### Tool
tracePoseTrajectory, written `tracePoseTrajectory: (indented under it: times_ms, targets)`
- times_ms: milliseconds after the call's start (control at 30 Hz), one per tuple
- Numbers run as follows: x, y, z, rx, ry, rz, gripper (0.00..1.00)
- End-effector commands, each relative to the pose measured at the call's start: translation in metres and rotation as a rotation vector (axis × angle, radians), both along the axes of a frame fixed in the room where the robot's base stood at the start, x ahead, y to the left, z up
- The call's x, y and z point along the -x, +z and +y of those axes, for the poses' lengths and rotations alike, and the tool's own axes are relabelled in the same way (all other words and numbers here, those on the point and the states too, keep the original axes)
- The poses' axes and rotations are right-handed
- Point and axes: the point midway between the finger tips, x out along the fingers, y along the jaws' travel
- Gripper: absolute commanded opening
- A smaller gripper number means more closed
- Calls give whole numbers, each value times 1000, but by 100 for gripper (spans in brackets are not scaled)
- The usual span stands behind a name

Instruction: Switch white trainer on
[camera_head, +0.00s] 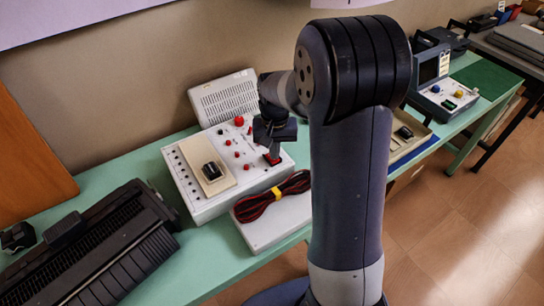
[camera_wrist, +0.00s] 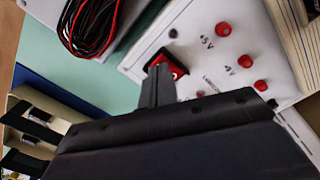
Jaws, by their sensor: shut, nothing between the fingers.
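The white trainer (camera_head: 205,203) is a white box with red knobs, small black sockets and a beige plate, standing on the green bench. Its red rocker switch (camera_head: 272,160) sits near the panel's front right corner. In the wrist view the switch (camera_wrist: 170,66) is red in a black frame, partly hidden by my fingers. My gripper (camera_head: 273,152) is shut and empty, pointing down at the switch. In the wrist view the fingertips (camera_wrist: 160,70) overlap the switch's near edge; I cannot tell whether they touch it.
A red and black cable bundle (camera_head: 272,197) lies on a white case (camera_head: 262,237) in front of the trainer. A black ribbed device (camera_head: 95,255) stands at left. A grey vented box (camera_head: 224,98) is behind. Another instrument (camera_head: 447,97) stands farther right on the bench.

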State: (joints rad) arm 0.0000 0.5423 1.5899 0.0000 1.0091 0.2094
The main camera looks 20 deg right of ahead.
Motion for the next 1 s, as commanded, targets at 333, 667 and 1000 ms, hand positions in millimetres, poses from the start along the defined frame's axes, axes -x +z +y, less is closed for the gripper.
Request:
tracePoseTrajectory:
  times_ms: [333,667,1000]
  targets:
    - [0,-6,0,0,0,0,0]
    - [0,-11,0,0,0,0,0]
    - [0,2,0,0,0,0,0]
